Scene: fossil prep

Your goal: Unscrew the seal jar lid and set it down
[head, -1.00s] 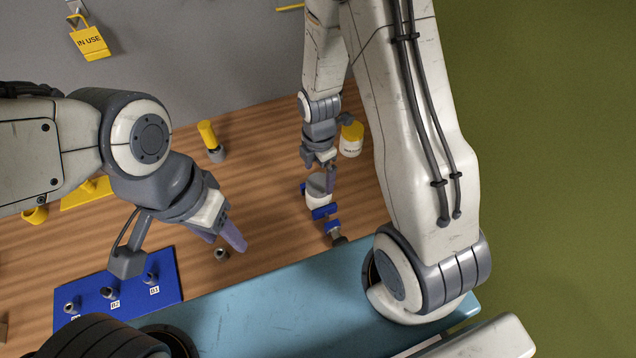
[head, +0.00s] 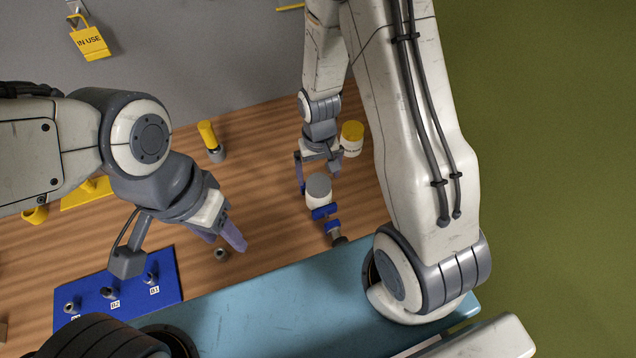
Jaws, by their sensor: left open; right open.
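A white jar (head: 319,202) with a grey lid (head: 318,186) on top stands at a blue clamp (head: 325,212), near the table's front edge. I take it for the seal jar. I cannot tell whether a finger touches the jar. My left gripper (head: 221,236) is open and empty, over the table to the left of the jar. How tightly the lid sits cannot be seen.
A jar with a yellow lid (head: 351,137) stands behind and right of my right gripper. A yellow-topped tool (head: 211,141) stands at the back. A small grey nut-like part (head: 221,254) lies near my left gripper. A blue board (head: 172,283) with several labelled pegs is at the front left.

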